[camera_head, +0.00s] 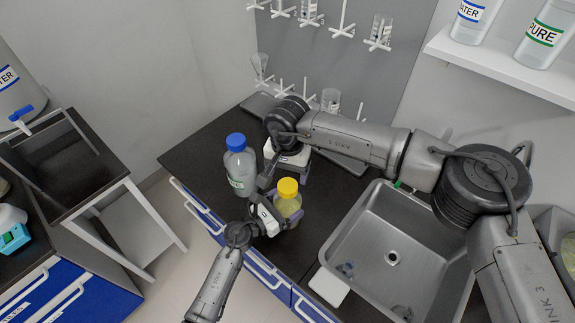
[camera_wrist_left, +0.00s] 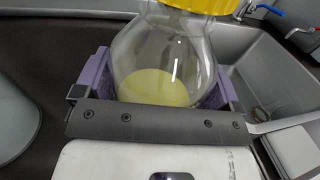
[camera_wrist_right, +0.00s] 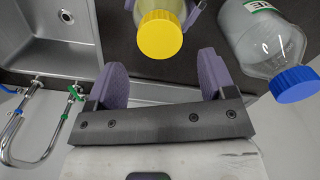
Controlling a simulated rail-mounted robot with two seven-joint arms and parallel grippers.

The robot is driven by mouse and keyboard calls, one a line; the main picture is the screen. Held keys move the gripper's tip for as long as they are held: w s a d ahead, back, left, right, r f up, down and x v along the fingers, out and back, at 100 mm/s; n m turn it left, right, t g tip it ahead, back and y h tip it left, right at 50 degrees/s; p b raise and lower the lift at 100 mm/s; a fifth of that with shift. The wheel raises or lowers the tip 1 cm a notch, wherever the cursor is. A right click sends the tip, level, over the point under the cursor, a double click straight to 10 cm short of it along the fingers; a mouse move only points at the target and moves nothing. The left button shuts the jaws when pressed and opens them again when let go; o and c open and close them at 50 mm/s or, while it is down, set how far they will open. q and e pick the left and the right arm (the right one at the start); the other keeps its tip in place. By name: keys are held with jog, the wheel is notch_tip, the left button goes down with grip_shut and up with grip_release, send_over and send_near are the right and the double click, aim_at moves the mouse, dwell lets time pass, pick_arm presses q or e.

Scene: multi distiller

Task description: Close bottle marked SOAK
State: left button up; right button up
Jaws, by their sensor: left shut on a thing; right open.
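A clear bottle with pale yellow liquid (camera_wrist_left: 165,60) and a yellow cap (camera_head: 287,187) stands on the dark worktop beside the sink. The cap sits on its neck; I cannot tell how tightly. No SOAK label is readable on it. My left gripper (camera_head: 284,216) is shut around the bottle's body, with a purple finger on each side in the left wrist view. My right gripper (camera_wrist_right: 161,75) is open and empty, near the bottle. In the right wrist view the yellow cap (camera_wrist_right: 160,35) lies just beyond and between its fingertips, apart from them.
A blue-capped bottle (camera_head: 240,168) with a green-edged label stands close to the left of the yellow-capped one. The sink (camera_head: 345,235) is to the right. A wall rack with glassware (camera_head: 341,32) is behind. The worktop's left part (camera_head: 198,152) is free.

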aim_at(287, 186)
jog(key=shift+f, duration=3.1)
